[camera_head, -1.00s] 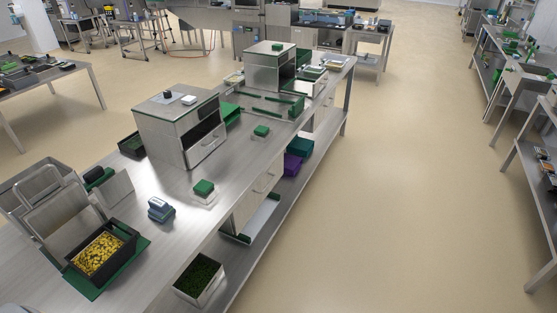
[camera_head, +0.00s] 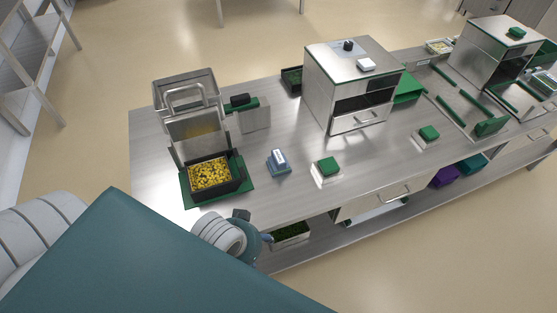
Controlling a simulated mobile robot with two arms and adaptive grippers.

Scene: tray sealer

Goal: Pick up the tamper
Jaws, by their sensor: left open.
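A small blue-grey piece with a pale raised top (camera_head: 279,160) stands on the steel table, right of the tray of yellow pieces; it may be the tamper, but I cannot tell for certain. A green block on a pale base (camera_head: 327,167) stands to its right. My left gripper (camera_head: 267,239) shows only in small part at the table's front edge, largely hidden behind my own arm. It is open, below and apart from the blue-grey piece. My right gripper is out of view.
A black tray of yellow pieces (camera_head: 236,186) sits on a green mat before an upright steel frame (camera_head: 185,88). A steel box machine (camera_head: 317,85) stands behind. A bin with green contents (camera_head: 291,236) sits below the front edge. Table surface around the blue-grey piece is clear.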

